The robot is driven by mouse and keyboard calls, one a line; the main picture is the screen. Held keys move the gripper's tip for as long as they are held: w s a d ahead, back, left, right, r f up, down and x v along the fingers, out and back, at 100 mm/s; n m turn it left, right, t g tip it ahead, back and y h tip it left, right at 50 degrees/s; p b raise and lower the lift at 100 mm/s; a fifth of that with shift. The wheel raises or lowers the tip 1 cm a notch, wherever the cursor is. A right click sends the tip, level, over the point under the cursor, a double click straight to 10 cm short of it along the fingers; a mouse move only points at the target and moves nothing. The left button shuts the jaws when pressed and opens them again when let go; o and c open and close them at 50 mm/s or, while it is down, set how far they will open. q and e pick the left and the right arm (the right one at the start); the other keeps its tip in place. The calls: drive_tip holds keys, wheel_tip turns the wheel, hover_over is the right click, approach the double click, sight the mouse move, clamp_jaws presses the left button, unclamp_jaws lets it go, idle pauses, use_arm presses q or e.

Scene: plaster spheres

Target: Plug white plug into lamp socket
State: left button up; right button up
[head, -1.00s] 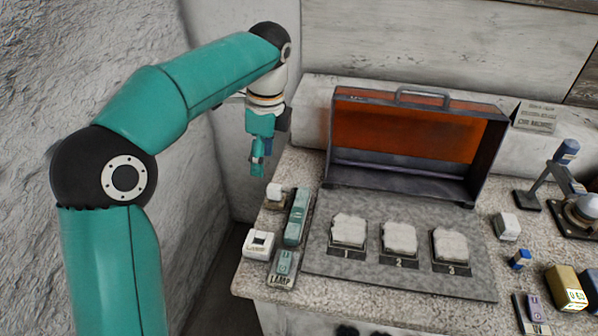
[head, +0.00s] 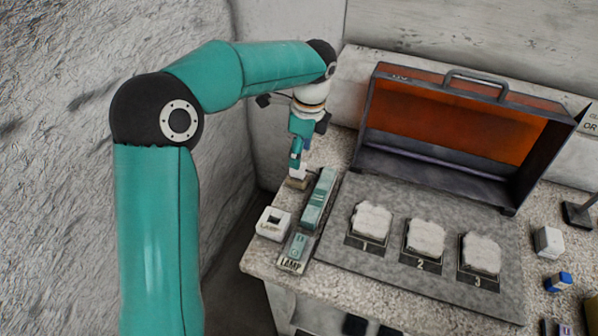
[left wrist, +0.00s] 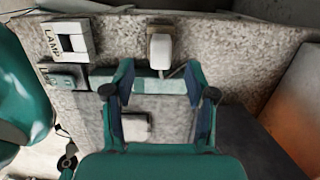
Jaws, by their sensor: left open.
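The white plug (head: 299,171) stands on a small brownish base at the table's left back edge, partly hidden by my gripper in the head view. It shows whole in the left wrist view (left wrist: 160,47), beyond the fingertips. My left gripper (head: 296,160) points down at the plug; its fingers (left wrist: 161,92) are spread and nothing is between the tips. A white block (head: 273,223) with a dark square opening is marked LAMP in the wrist view (left wrist: 69,42). Beside it is a small teal unit (head: 298,247) with a LAMP label; I cannot tell which is the socket.
A long teal bar (head: 318,198) lies right of the plug. An open orange-lined case (head: 460,130) stands behind a grey mat (head: 340,250) with several numbered plaster blocks. A white block (head: 547,241) and blue piece (head: 558,281) lie at right.

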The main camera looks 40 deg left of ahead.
sight(298, 173)
use_arm(q)
drive_tip(key=shift+a+f, duration=0.15)
drive_tip(key=shift+f, duration=1.3)
drive_tip(key=shift+a+f, duration=0.15)
drive_tip(key=shift+f, duration=1.3)
clamp_jaws()
